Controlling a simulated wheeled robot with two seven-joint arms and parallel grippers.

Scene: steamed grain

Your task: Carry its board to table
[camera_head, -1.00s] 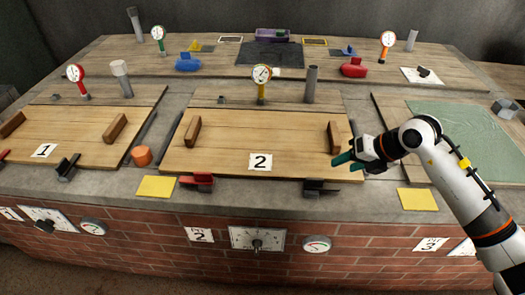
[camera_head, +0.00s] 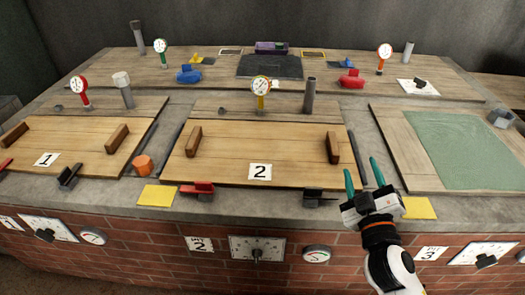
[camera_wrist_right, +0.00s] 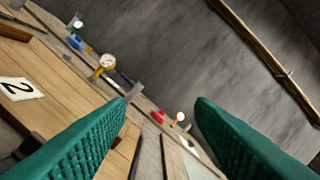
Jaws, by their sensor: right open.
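The board marked 2 (camera_head: 255,165) lies flat in the middle of the counter in the head view, with a brown wooden handle block near its left end (camera_head: 194,141) and another near its right end (camera_head: 333,147). Part of this board also shows at the left of the right wrist view (camera_wrist_right: 50,62). My right gripper (camera_head: 364,176) is open and empty, just right of the board and apart from it. Its two green fingers (camera_wrist_right: 160,125) spread wide in the wrist view. My left gripper is not in view.
A second board marked 1 (camera_head: 70,145) lies at the left. A green panel (camera_head: 458,150) is at the right. Gauges and grey posts (camera_head: 309,93) stand behind board 2. A red clamp (camera_head: 198,188) and a black clamp (camera_head: 320,196) sit at its front edge. An orange knob (camera_head: 142,165) stands between boards.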

